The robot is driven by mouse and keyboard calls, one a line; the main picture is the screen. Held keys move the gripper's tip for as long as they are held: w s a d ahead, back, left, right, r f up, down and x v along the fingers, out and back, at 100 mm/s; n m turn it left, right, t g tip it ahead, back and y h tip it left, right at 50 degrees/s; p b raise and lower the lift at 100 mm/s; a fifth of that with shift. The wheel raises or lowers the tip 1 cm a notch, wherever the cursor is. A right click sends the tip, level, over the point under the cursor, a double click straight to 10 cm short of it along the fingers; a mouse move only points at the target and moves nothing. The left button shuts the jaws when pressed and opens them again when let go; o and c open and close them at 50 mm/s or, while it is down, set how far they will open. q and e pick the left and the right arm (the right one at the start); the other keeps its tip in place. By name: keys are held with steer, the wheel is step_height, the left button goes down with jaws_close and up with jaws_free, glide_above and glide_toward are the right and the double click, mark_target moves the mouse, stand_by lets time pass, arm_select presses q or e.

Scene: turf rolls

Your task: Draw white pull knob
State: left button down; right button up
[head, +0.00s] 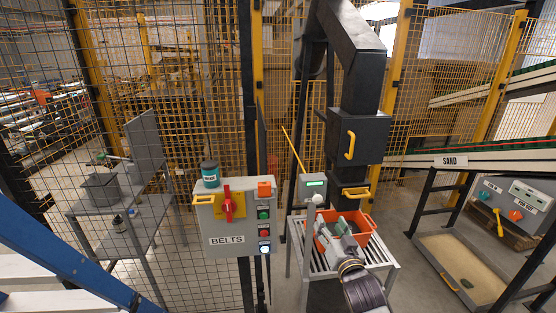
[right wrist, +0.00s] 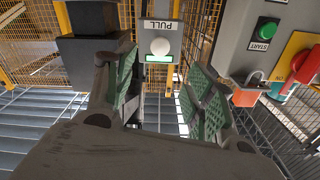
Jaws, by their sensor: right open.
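The white pull knob (head: 318,199) sits on the front of a small grey box (head: 312,183) with a green lit display. In the right wrist view the round white knob (right wrist: 160,47) shows beside an upside-down PULL label (right wrist: 161,25). My right gripper (head: 334,226) is open, below and slightly right of the knob in the head view. In the right wrist view its green-padded fingers (right wrist: 160,85) stand apart on either side of the knob's line of sight. Nothing is between them, and the knob appears beyond them, apart. My left gripper is not in view.
A grey BELTS control box (head: 225,225) with a red switch and buttons stands left of the knob. An orange crate (head: 363,222) on a slatted stand (head: 385,262) is close to my right gripper. A dark chute (head: 358,135) with yellow handles rises behind.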

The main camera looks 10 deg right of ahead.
step_height(320, 180, down, 22)
steer(key=f+n+g, duration=0.1)
steer(key=n+g, duration=0.2)
steer(key=n, duration=0.1)
steer(key=s+f+n+g, duration=0.1)
steer(key=s+f+g, duration=0.25)
steer(key=f, duration=0.85)
steer(key=s+f+g, duration=0.2)
steer(key=s+f, duration=0.3)
steer(key=f, duration=0.6)
steer(key=s+d+f+g, duration=0.2)
steer(key=s+f+g, duration=0.2)
steer(key=s+f, duration=1.55)
steer(key=s+d+f+g, duration=0.1)
steer(key=s+f+g, duration=0.1)
steer(key=s, duration=1)
steer(key=s+d+f+g, duration=0.1)
steer(key=s+f, duration=0.4)
steer(key=s, duration=0.7)
steer(key=shift+s+d+g+h, duration=0.15)
steer(key=shift+d+g+h, duration=0.2)
steer(key=shift+g, duration=0.4)
